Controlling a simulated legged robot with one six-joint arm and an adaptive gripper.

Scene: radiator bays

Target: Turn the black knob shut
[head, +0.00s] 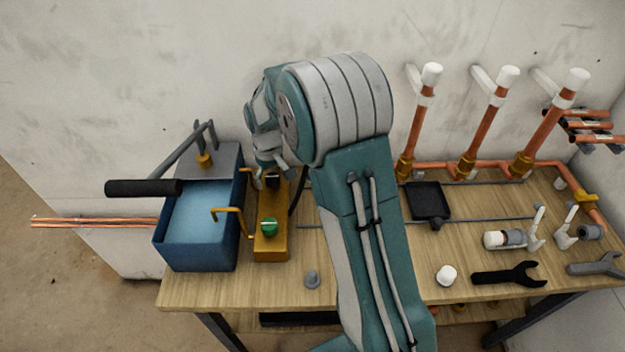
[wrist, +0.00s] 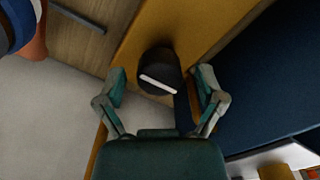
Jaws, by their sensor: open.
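The black knob (wrist: 158,68) with a white line on its top sits on a yellow block. In the wrist view the line runs slightly slanted across the picture. My gripper (wrist: 162,84) is open, with one finger on each side of the knob and a gap on both sides. In the head view the black knob (head: 272,182) shows partly below my gripper (head: 270,168), at the far end of the yellow block (head: 270,248). A green knob (head: 269,227) is on the near end of that block.
A blue tank (head: 195,255) with a black-handled lever (head: 145,188) stands left of the block. Brass hooks lie between them. Copper pipes rise at the back right.

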